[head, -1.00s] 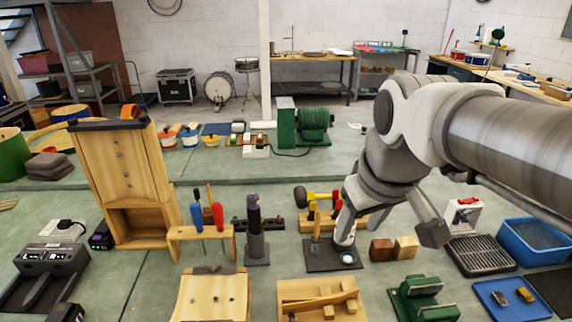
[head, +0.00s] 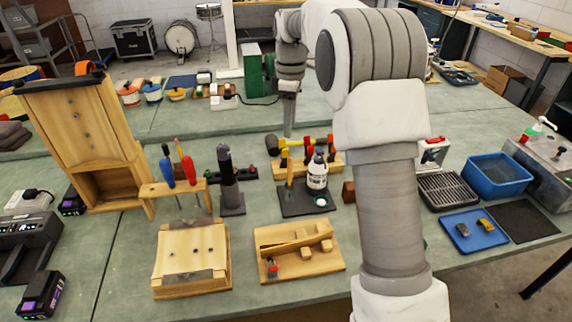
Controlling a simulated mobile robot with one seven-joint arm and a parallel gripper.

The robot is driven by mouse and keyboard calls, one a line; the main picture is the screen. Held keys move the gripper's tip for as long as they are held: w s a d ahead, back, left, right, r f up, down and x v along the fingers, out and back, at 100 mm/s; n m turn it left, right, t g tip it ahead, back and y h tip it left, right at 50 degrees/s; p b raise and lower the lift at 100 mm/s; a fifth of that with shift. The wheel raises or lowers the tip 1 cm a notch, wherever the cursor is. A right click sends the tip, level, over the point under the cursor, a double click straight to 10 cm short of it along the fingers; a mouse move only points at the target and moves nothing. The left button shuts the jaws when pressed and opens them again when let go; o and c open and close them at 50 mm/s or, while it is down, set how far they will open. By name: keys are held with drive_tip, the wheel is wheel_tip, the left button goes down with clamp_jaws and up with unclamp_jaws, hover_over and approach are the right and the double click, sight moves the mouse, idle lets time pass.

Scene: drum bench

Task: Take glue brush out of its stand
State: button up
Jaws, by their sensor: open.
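The glue brush (head: 289,173) looks like the upright, orange-brown wooden handle left of a white glue bottle (head: 318,174). Its lower end and holder are too small to make out clearly. Brush and bottle stand on a dark base plate (head: 294,211). My gripper (head: 289,132) points down, above the brush in the picture, and appears farther back over the bench. It is open and seems empty, seen nearly edge-on. A gap shows between it and the brush handle.
Behind the brush is a wooden rack (head: 331,168) with red and yellow tools. A dark post (head: 226,165) and a screwdriver rack (head: 153,189) stand to the left. A wooden fixture (head: 331,263) lies in front.

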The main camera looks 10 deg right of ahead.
drive_tip(key=w+f, duration=0.2)
hover_over(290, 177)
drive_tip(key=shift+n, duration=0.4)
drive_tip(key=f, duration=1.2)
drive_tip(key=shift+w+a, duration=0.2)
drive_tip(key=shift+w, duration=0.15)
drive_tip(key=f, duration=0.5)
drive_tip(key=shift+w+d+f, duration=0.1)
drive_tip(key=shift+d+f, duration=0.15)
drive_tip(key=shift+f, duration=0.05)
clamp_jaws()
